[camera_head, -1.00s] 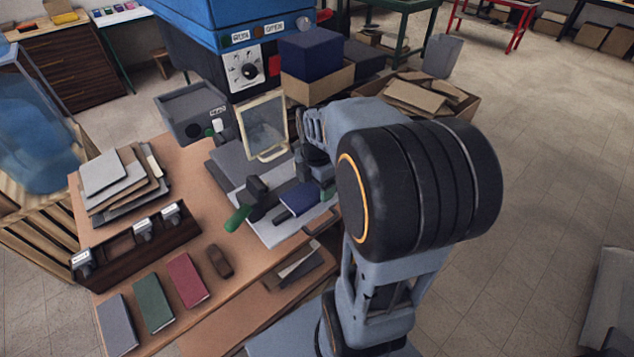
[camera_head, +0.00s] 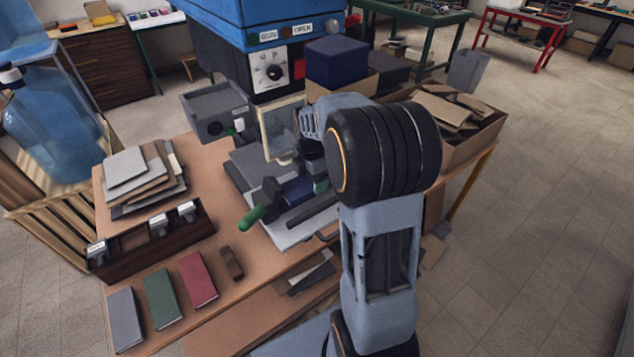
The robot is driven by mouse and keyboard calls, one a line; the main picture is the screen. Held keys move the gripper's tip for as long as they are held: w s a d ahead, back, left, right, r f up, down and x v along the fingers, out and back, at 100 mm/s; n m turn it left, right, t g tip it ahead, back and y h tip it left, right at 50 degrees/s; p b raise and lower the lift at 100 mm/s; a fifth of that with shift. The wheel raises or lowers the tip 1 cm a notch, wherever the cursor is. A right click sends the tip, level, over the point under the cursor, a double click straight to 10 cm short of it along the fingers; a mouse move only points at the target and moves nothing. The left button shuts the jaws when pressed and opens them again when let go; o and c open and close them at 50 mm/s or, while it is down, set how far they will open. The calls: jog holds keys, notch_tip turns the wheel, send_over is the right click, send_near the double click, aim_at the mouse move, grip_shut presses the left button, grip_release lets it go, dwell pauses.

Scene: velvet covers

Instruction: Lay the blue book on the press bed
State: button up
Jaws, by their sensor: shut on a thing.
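The blue book (camera_head: 298,189) is a small dark blue block over the press on the workbench. My gripper (camera_head: 312,170) is shut on it, though my arm's thick dark joint hides part of the fingers. The press bed (camera_head: 284,236) is a pale grey plate, with its bare front part showing below the book. Whether the book touches the bed cannot be told from this angle. A dark lever with a green handle (camera_head: 252,217) sticks out to the left of the book.
A framed panel (camera_head: 281,130) stands upright behind the press. Grey, green and red books (camera_head: 198,279) lie at the bench's front left. A dark wooden rack (camera_head: 140,250) and stacked boards (camera_head: 140,177) are at left. A carton of card (camera_head: 455,110) stands at right.

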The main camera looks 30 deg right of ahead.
jog(key=shift+w+a+f, duration=0.1)
jog(key=shift+w+f, duration=0.1)
jog(key=shift+w, duration=0.3)
jog(key=shift+w+f+b, duration=0.1)
jog(key=shift+f+b, duration=0.85)
jog(key=shift+f, duration=0.5)
jog(key=o, duration=1.1)
notch_tip(320, 180, up, 14)
jog(key=shift+f, duration=0.1)
